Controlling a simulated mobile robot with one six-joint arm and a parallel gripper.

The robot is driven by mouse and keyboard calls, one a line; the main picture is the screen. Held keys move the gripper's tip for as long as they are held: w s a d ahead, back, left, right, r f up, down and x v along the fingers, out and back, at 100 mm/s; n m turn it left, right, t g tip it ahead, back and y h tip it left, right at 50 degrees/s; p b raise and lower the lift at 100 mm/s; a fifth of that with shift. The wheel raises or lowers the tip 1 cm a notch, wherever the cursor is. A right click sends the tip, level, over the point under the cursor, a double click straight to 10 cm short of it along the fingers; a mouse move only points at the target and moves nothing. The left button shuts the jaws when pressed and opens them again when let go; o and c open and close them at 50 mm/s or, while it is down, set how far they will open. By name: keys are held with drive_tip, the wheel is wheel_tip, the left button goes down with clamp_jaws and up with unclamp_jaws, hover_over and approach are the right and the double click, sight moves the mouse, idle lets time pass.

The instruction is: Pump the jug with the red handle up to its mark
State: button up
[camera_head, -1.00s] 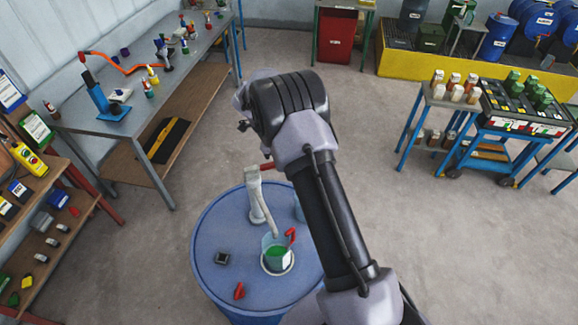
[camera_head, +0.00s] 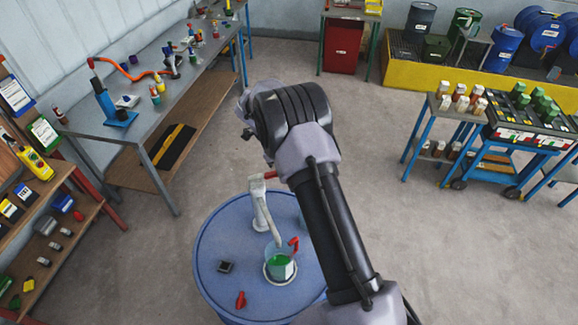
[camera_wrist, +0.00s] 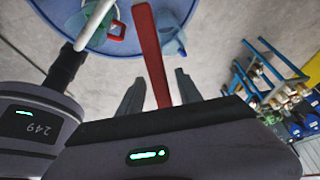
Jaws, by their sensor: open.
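The jug with the red handle (camera_head: 281,267) stands on the blue drum under the pump's spout, with green liquid in its lower part. Its red handle (camera_wrist: 116,29) shows in the wrist view. The white pump (camera_head: 260,207) rises from the drum top. Its red lever (camera_wrist: 150,50) runs between my gripper's (camera_wrist: 158,82) two fingers in the wrist view. The fingers are apart, on either side of the lever, and not closed on it. In the head view my gripper is hidden behind my arm. The jug's mark is too small to make out.
A second clear jug (camera_wrist: 172,42) stands near the drum's edge, partly hidden by my arm in the head view. A small dark block (camera_head: 226,267) and a red piece (camera_head: 240,300) lie on the drum (camera_head: 212,240). A workbench (camera_head: 90,128) stands left.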

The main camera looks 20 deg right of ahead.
drive_tip(key=v, duration=1.7)
drive_tip(key=shift+r, duration=0.25)
drive_tip(key=shift+s, duration=0.1)
drive_tip(key=s+d+f+t+y+b, duration=0.1)
drive_tip(key=s+d+t+y+b, duration=0.3)
drive_tip(key=d, duration=0.5)
drive_tip(key=shift+g, duration=0.8)
drive_tip(key=f, duration=0.2)
drive_tip(key=a+f, duration=0.1)
drive_tip(key=f, duration=0.4)
drive_tip(key=shift+a, duration=0.4)
wheel_tip(320, 180, down, 10)
drive_tip(key=p, duration=0.1)
drive_tip(key=shift+d, duration=0.35)
drive_tip(key=shift+s+a+r, duration=0.1)
drive_tip(key=shift+r, duration=0.05)
clamp_jaws()
